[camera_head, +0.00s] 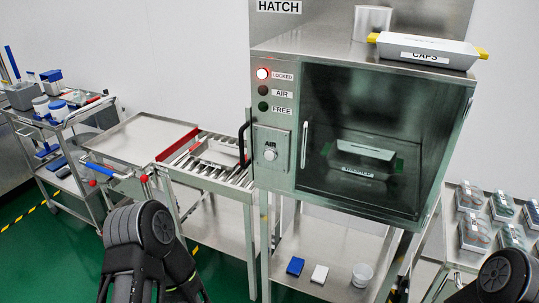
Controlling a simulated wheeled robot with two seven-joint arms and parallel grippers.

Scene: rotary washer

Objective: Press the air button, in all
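The AIR button (270,155) is a round pale knob on a small plate labelled AIR, on the front left of the steel hatch (283,175). Above it are three indicator lamps: the LOCKED lamp (263,73) is lit red, while the AIR lamp (263,90) and the FREE lamp (263,106) look dark. The hatch's glass door (375,110) is shut, with a labelled tray (362,160) visible behind it. Dark links of my arms show at the bottom left and bottom right. Neither gripper can be made out, and nothing touches the button.
A CAPS box (425,50) and a metal container (372,22) stand on the hatch. A roller conveyor (212,165) and steel table (140,135) adjoin it on the left. A loaded cart (60,125) stands far left. Several packs (474,232) lie on a right-hand table.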

